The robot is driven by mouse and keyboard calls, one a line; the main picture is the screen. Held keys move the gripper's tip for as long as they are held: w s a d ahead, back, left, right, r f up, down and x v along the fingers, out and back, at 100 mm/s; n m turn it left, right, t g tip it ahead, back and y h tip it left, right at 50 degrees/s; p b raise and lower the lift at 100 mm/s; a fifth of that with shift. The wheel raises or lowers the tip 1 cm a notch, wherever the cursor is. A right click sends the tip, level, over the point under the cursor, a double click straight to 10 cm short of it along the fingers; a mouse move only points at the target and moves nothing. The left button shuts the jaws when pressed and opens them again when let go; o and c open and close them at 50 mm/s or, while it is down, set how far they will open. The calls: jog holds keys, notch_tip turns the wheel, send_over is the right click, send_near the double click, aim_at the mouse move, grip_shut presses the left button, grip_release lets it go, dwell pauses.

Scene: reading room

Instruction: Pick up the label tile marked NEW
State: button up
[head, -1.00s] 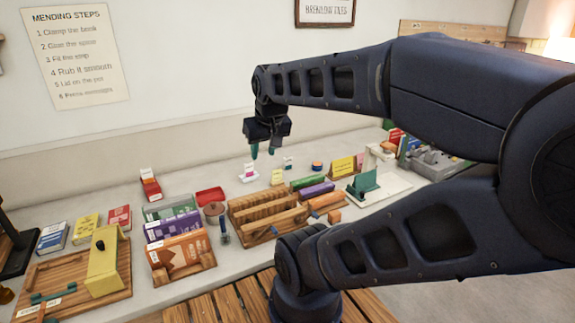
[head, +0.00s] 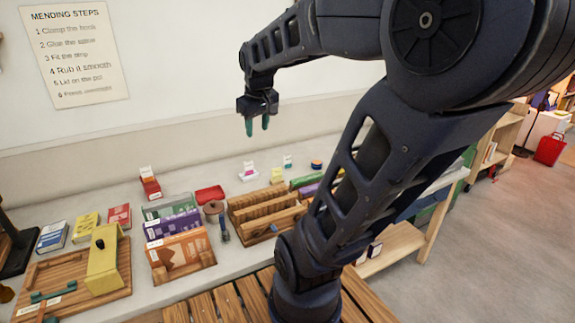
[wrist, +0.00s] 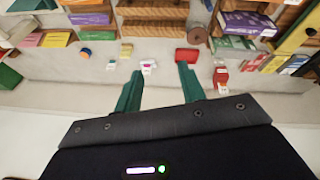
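Several small label tiles stand on the counter, and their lettering is too small to read, so I cannot tell which says NEW. A white and pink tile (head: 249,171) sits below my gripper; it also shows in the wrist view (wrist: 148,66), between the fingertips. A yellow tile (head: 278,176) and a green and white tile (head: 288,162) stand to its right. A red and white tile stack (head: 150,184) is at the left. My gripper (head: 257,128) is open and empty, above the back of the counter; its green fingers (wrist: 158,72) are spread apart.
A wooden slotted rack (head: 262,210), a red tray (head: 210,195) and upright books (head: 173,225) stand in front of the tiles. A yellow block on a wooden board (head: 104,258) is at the left. The wall (head: 190,80) lies close behind.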

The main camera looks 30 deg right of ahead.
jog(key=w+d+n+g, duration=0.1)
jog(key=w+d+n, duration=0.35)
jog(key=w, duration=0.95)
jog(key=n+g, duration=0.3)
jog(key=n, duration=0.8)
send_over(288, 156)
notch_tip(288, 156, down, 27)
jog(key=shift+w+d+f+m+y, duration=0.3)
jog(key=shift+w+f, duration=0.15)
jog(key=shift+f, duration=0.15)
notch_tip(288, 156, down, 4)
jog(key=shift+f, duration=0.1)
jog(key=shift+s+a+f, duration=0.1)
jog(key=shift+a+f, duration=0.05)
jog(key=shift+f, duration=1.3)
jog(key=shift+s+a+f, duration=0.1)
jog(key=shift+f, duration=1.35)
jog(key=shift+c, duration=0.2)
